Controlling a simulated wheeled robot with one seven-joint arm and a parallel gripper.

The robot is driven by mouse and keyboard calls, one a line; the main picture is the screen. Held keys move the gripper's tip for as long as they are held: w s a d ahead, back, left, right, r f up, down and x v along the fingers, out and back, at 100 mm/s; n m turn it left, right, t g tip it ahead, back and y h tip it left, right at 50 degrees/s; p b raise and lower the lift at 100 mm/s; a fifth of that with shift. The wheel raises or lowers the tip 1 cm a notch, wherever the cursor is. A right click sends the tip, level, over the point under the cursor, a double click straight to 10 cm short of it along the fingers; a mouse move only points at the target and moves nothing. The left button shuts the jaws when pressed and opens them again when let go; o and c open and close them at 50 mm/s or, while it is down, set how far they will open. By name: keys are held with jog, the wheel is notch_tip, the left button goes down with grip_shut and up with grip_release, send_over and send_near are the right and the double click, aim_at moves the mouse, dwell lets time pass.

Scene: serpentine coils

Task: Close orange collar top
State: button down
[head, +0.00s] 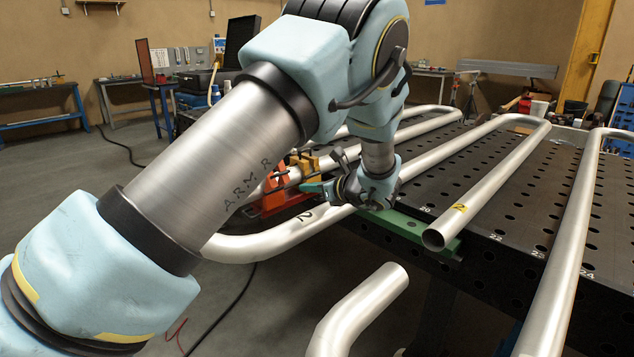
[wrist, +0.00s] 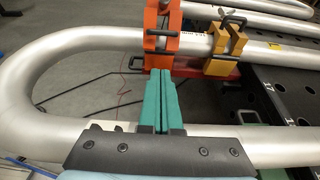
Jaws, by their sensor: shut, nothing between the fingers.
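The orange collar (wrist: 160,58) stands on the bent silver pipe (wrist: 90,42), near the top middle of the wrist view. Orange parts show on both sides of the pipe, with dark metal hardware between them; I cannot tell how far its top is open. In the head view the collar (head: 273,190) is partly hidden behind my arm. My gripper (wrist: 160,72) has green fingers pressed together with nothing between them. Their tips are close to the collar's near side in the wrist view; contact is unclear. My gripper also shows in the head view (head: 302,187).
A yellow clamp (wrist: 228,45) with a black handle sits on the same pipe, right of the collar. A red base (wrist: 200,68) lies beneath. A nearer silver pipe (wrist: 245,140) passes under my gripper. The perforated black table (head: 500,200) carries more pipes.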

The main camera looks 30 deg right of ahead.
jog(key=w+a+p, duration=0.1)
jog(key=w+p, duration=0.1)
jog(key=w, duration=0.5)
jog(key=shift+r+p, duration=0.25)
jog(key=shift+p, duration=0.15)
jog(key=shift+a, duration=0.1)
jog(key=shift+w, duration=0.1)
jog(key=shift+w+r+g+p, duration=0.2)
jog(key=shift+r+g+p, duration=0.1)
jog(key=shift+g, duration=0.1)
